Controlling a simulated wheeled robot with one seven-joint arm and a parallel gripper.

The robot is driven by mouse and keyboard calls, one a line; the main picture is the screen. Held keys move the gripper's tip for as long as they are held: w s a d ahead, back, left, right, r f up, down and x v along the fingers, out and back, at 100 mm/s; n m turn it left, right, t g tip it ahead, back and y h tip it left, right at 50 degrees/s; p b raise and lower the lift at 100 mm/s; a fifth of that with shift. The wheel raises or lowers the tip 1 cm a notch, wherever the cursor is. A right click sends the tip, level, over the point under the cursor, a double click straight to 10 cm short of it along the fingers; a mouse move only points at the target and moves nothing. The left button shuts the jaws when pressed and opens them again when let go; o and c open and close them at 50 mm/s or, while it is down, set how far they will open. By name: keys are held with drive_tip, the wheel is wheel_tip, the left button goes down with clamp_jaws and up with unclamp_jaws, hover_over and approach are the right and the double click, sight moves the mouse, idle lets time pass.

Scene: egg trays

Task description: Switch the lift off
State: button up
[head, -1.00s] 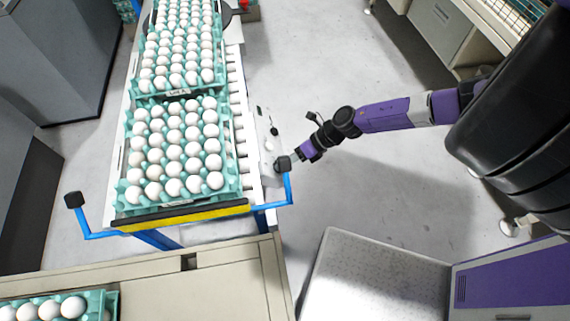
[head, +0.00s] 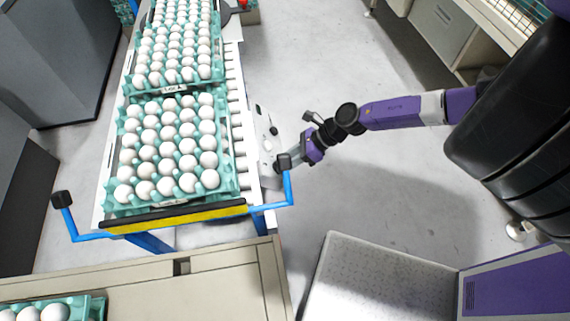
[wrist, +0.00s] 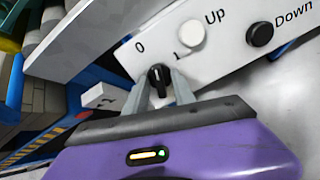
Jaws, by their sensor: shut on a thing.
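The lift's white control panel (wrist: 225,45) fills the top of the wrist view, with a white Up button (wrist: 191,33) and a black Down button (wrist: 260,35). A small black rotary knob (wrist: 158,76) sits by the marks 0 and 1. My gripper (wrist: 159,84) is shut on this knob, a grey finger on each side. The knob's pale mark seems to point upward between the two marks; its exact setting is hard to tell. In the head view the panel (head: 263,135) is on the lift's right side, and my gripper (head: 280,168) is at its near end, partly behind a black-capped blue handle.
The lift carries teal trays of white eggs (head: 165,150) on a roller conveyor. A blue handle (head: 289,188) with a black cap is close to my gripper. A beige table (head: 215,275) stands in front. The floor to the right is mostly clear.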

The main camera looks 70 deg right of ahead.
drive_tip(key=shift+w+a+f+n+b, duration=0.15)
drive_tip(key=shift+f+n+b, duration=0.15)
drive_tip(key=shift+n+b, duration=0.5)
drive_tip(key=shift+a+f+n+b, duration=0.2)
drive_tip(key=shift+n+b, duration=0.35)
drive_tip(key=shift+n, duration=0.45)
drive_tip(key=o, duration=0.6)
drive_tip(key=p+v, duration=0.1)
drive_tip(key=v, duration=0.3)
drive_tip(key=p+v, duration=0.2)
drive_tip(key=v, duration=0.3)
drive_tip(key=shift+d+r, duration=0.25)
drive_tip(key=shift+r, duration=0.1)
